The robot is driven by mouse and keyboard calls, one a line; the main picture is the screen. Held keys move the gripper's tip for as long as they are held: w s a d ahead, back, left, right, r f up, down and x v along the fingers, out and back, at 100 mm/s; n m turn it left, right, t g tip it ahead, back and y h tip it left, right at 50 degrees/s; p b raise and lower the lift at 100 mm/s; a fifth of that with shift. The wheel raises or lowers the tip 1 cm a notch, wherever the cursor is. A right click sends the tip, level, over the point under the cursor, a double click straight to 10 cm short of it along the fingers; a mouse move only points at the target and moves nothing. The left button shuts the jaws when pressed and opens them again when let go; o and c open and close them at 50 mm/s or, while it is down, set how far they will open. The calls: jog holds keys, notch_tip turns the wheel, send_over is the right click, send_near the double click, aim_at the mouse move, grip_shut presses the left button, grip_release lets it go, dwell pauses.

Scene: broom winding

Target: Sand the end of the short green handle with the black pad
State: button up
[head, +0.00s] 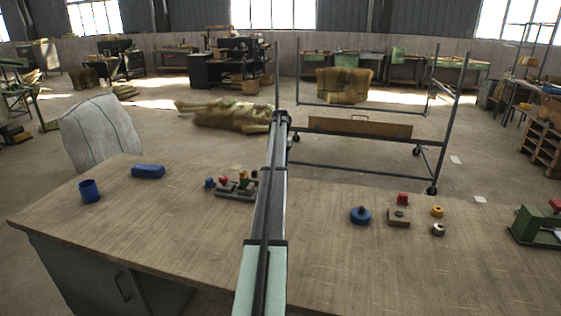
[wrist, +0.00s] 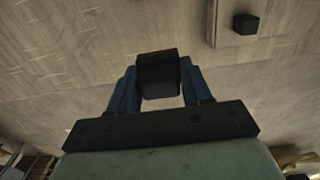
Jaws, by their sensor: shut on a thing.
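My gripper (wrist: 158,66) shows in the wrist view with its two blue fingers shut on a black block, which looks like the black pad (wrist: 158,80). The pad is held between the fingers, above the wooden bench top. In the head view my arm runs up the middle, and I cannot make out the gripper or the pad there. A grey rack (head: 236,194) with small red, green and dark pieces stands just left of my arm. I cannot tell for sure which piece is the short green handle; my arm may hide part of the rack.
A blue cup (head: 89,191) and a blue block (head: 148,171) are on the bench's left. A blue round part (head: 361,215), a small block (head: 399,217) and rings (head: 438,230) lie right of my arm. A green vise (head: 539,227) stands far right. A dark cube (wrist: 245,24) shows in the wrist view.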

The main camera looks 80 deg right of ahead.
jog(key=shift+c, duration=0.6)
jog(key=shift+w+a, duration=0.1)
jog(key=shift+w, duration=0.3)
jog(key=w+a+r+n, duration=0.2)
jog(key=w+a+r, duration=0.7)
jog(key=w+a, duration=0.3)
jog(key=a+m, duration=0.1)
jog(key=a, duration=0.1)
jog(key=a+r+m, duration=0.1)
jog(key=a, duration=0.1)
jog(key=shift+a+r, duration=0.15)
jog(key=shift+a, duration=0.15)
